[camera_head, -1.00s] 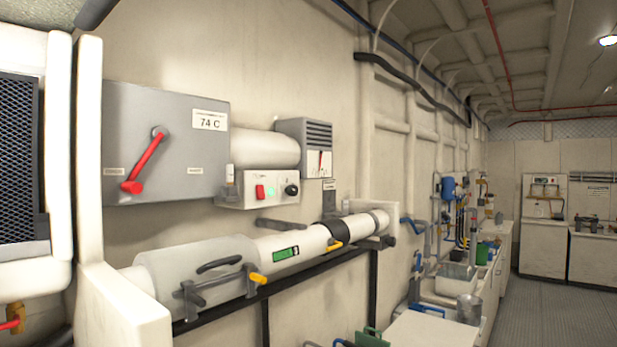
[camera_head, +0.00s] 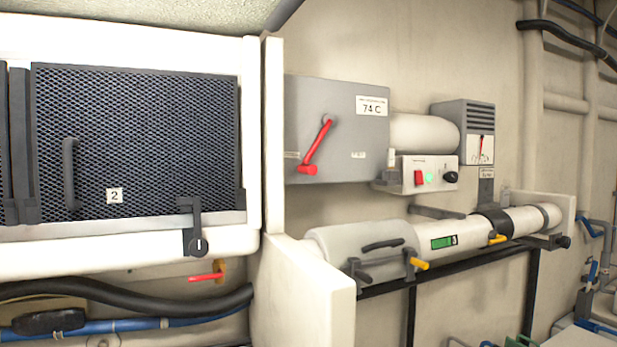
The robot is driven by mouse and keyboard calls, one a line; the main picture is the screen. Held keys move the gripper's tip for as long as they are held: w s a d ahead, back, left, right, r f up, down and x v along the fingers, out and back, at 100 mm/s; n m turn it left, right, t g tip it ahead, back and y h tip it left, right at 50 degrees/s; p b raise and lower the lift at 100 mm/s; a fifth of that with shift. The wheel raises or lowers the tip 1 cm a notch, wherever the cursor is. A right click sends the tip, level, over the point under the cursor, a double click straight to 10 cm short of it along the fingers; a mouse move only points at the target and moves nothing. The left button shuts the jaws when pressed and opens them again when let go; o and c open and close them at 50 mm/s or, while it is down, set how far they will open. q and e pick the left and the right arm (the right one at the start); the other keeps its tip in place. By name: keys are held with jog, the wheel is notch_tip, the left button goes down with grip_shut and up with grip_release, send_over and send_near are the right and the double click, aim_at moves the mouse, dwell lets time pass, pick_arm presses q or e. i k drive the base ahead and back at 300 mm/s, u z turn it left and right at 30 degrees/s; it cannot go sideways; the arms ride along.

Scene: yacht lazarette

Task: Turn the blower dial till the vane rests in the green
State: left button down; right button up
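The blower dial, a black round knob (camera_head: 451,177), sits at the right of a pale control box (camera_head: 428,175) on the wall, beside a red switch (camera_head: 419,178) and a lit green lamp (camera_head: 430,177). The vane gauge (camera_head: 481,149) is on the front of a grey louvred box (camera_head: 463,128) above and to the right. Its needle stands near upright on a white face with some red; I cannot make out a green zone. Neither of my grippers is in view.
A grey box with a red lever (camera_head: 316,146) and a "74 C" label hangs left of the dial. A white pipe (camera_head: 463,235) on a black rail runs below. A mesh panel marked 2 (camera_head: 137,140) fills the left. A white partition (camera_head: 300,285) juts out between.

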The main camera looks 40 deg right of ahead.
aim_at(451, 176)
jog(key=u, duration=1.8)
jog(key=k, duration=1.1)
jog(key=z, duration=1.85)
